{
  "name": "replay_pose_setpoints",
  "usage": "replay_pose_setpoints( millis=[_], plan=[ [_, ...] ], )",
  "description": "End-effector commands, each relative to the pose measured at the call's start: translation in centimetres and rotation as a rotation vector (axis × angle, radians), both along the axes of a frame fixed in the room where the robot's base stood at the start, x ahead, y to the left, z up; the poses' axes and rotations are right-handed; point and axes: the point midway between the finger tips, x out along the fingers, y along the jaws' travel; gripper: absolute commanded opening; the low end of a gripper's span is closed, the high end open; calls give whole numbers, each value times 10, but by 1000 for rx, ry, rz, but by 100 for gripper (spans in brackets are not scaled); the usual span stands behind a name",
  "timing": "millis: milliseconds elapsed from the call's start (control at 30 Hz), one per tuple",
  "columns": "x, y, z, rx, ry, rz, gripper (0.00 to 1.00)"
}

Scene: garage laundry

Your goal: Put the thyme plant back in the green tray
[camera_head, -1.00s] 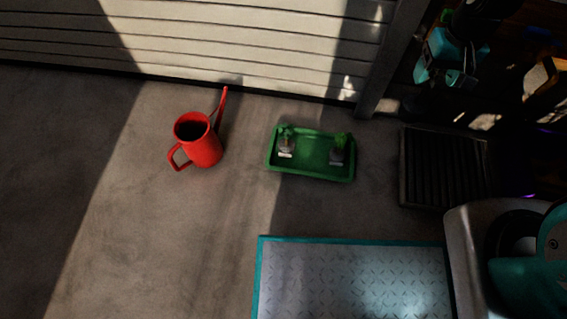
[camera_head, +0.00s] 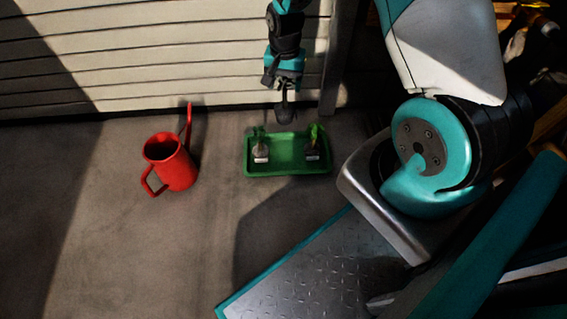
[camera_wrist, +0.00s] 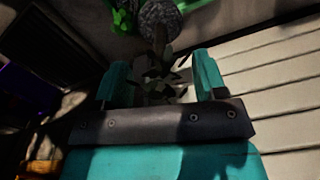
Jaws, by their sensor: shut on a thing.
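The green tray (camera_head: 288,168) lies on the floor in the head view. It has two small potted plants in it, one at the left (camera_head: 260,148) and one at the right (camera_head: 313,145), with an open space between them. My gripper (camera_head: 284,84) is shut on the thyme plant (camera_head: 284,112), a dark pot hanging below the fingers at the tray's far edge. The pot appears to be above the tray; the exact height is unclear. In the wrist view the thyme's leafy stems (camera_wrist: 158,72) are between my fingers, and its round speckled pot (camera_wrist: 160,17) is beyond them.
A red watering can (camera_head: 172,165) stands on the floor left of the tray. A slatted light door (camera_head: 150,60) rises behind. A teal-edged metal plate (camera_head: 310,260) lies in front. Bare floor surrounds the tray's left side.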

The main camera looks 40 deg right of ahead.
Motion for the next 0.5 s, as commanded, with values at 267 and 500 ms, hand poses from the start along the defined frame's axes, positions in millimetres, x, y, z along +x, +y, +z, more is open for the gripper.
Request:
replay_pose_setpoints(
  millis=[267,500],
  plan=[
    [2,-12,-64,1,2,-141,20],
    [3,-11,-134,0,0,-137,20]
  ],
)
